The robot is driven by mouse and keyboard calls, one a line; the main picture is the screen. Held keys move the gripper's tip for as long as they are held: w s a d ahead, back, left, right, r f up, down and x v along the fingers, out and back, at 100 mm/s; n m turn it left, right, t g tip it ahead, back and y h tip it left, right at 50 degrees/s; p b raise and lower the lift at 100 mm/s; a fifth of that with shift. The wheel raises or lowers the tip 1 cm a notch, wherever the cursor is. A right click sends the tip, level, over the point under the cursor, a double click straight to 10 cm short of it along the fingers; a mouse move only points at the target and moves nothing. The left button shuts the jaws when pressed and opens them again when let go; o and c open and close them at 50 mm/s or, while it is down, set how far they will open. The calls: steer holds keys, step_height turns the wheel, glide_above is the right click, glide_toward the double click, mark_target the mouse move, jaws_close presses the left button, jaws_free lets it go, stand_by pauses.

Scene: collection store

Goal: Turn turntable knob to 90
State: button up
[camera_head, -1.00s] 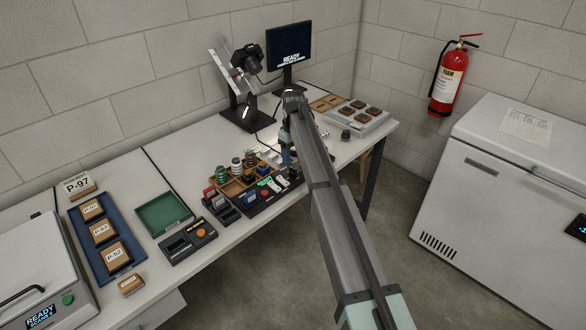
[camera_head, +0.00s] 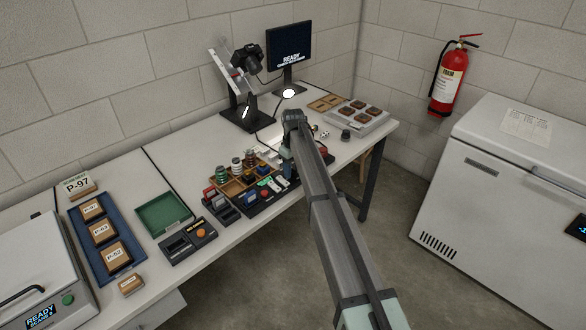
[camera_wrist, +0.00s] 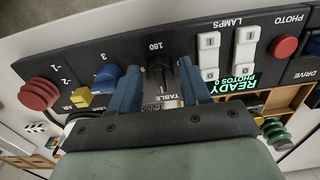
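The turntable knob (camera_wrist: 160,72) is a black pointer knob on a dark control panel (camera_wrist: 122,63), seen in the wrist view. Text reading TABLE lies on its near side and 180 on its far side; other marks around it are partly hidden. My gripper (camera_wrist: 161,76) has its two blue fingers on either side of the knob, with gaps that look clear between fingers and knob. It is open. In the head view my gripper (camera_head: 286,165) is low over the panel, and my arm hides the knob there.
White lamp switches (camera_wrist: 209,55), a red button (camera_wrist: 284,46), a blue knob (camera_wrist: 104,80) and a red knob (camera_wrist: 39,94) flank the turntable knob. Behind the panel stands a wooden tray of spools (camera_head: 232,186). A camera stand (camera_head: 240,115) and monitor (camera_head: 290,48) are at the back.

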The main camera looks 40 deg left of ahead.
steer(key=c, duration=0.8)
steer(key=shift+m, duration=0.3)
steer(key=m, duration=0.8)
steer(key=shift+m, duration=0.4)
steer(key=m, duration=0.4)
steer(key=shift+m, duration=2.1)
